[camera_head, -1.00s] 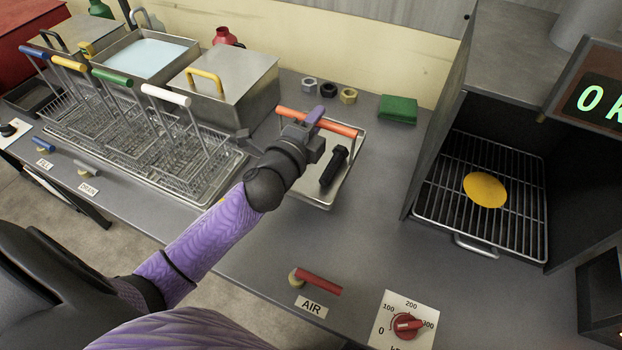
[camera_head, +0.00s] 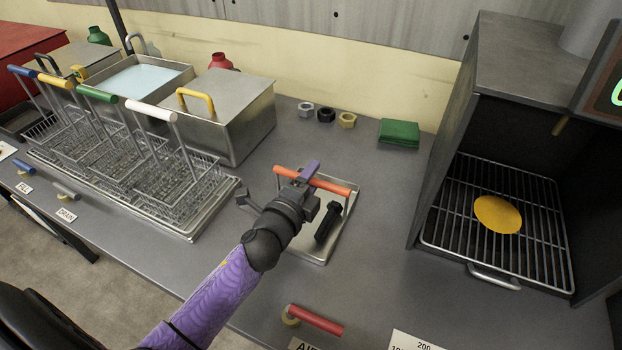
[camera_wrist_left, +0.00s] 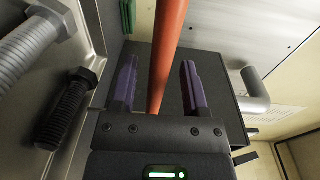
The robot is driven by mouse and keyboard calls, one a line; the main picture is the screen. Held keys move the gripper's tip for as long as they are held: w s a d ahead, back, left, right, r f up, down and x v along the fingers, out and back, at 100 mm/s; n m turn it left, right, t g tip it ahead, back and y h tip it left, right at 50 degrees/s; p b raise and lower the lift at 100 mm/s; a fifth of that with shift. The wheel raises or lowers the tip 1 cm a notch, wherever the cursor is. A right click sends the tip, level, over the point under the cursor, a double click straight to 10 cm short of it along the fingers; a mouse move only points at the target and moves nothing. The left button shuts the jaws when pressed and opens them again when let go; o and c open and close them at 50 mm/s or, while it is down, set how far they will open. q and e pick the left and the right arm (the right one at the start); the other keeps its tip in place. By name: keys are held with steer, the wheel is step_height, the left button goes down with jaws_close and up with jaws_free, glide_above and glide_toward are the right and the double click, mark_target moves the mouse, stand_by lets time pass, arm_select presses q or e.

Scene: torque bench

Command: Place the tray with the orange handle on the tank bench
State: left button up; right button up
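The tray (camera_head: 343,192) with the orange handle (camera_head: 333,186) appears to rest flat on the grey tank bench (camera_head: 380,225), in front of the nuts. A black bolt (camera_head: 328,222) lies in it; the left wrist view shows this bolt (camera_wrist_left: 66,112) and a silver bolt (camera_wrist_left: 30,45). My left gripper (camera_head: 308,172) is at the middle of the handle. In the left wrist view its purple fingers (camera_wrist_left: 158,85) stand on either side of the orange bar (camera_wrist_left: 168,50), with gaps visible, so it looks open around the handle. My right gripper is not in view.
Wire baskets (camera_head: 130,150) stand to the left, with a lidded metal box (camera_head: 235,110) behind. Several nuts (camera_head: 326,115) and a green cloth (camera_head: 399,132) lie behind the tray. An oven (camera_head: 500,215) is at right; a red AIR lever (camera_head: 317,320) is in front.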

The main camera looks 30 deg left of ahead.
arm_select(q)
steer(key=s+p, duration=0.1)
steer(key=s, duration=1.1)
steer(key=shift+r, duration=0.2)
